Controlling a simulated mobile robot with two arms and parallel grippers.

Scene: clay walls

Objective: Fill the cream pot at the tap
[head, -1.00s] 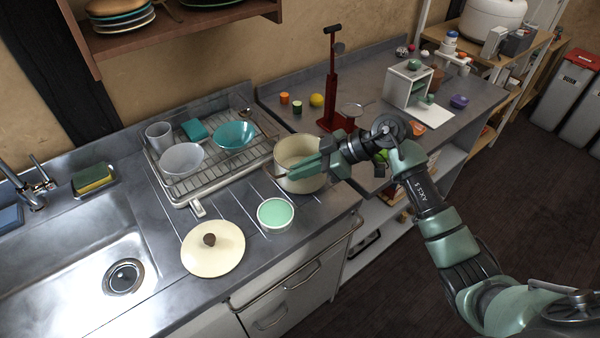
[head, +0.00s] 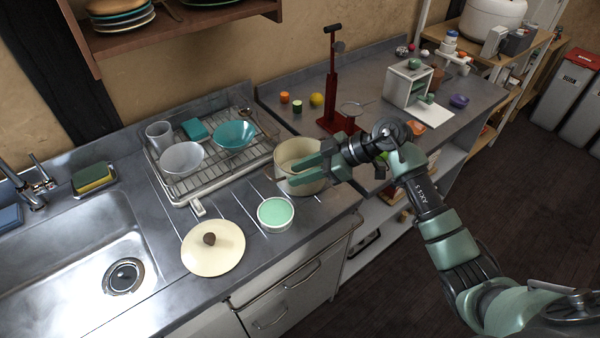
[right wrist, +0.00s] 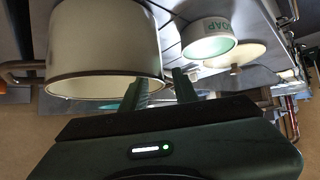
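The cream pot (head: 284,150) stands upright on the counter, right of the dish rack. It fills the upper left of the right wrist view (right wrist: 95,45), upside down there, with a dark rim. My right gripper (head: 293,173) is at the pot's right front side, its two fingers apart and partly covering the pot. In the right wrist view the fingers (right wrist: 160,90) are apart beside the pot; one overlaps its rim. I cannot tell whether they touch it. The tap (head: 36,190) is at the far left, by the steel sink (head: 70,262). My left gripper is out of view.
A cream lid (head: 225,262) and a green-topped SOAP tub (head: 275,213) lie between sink and pot. The dish rack (head: 190,190) holds bowls and a cup behind them. A sponge (head: 92,175) sits behind the sink. A red stand (head: 332,95) rises beyond the pot.

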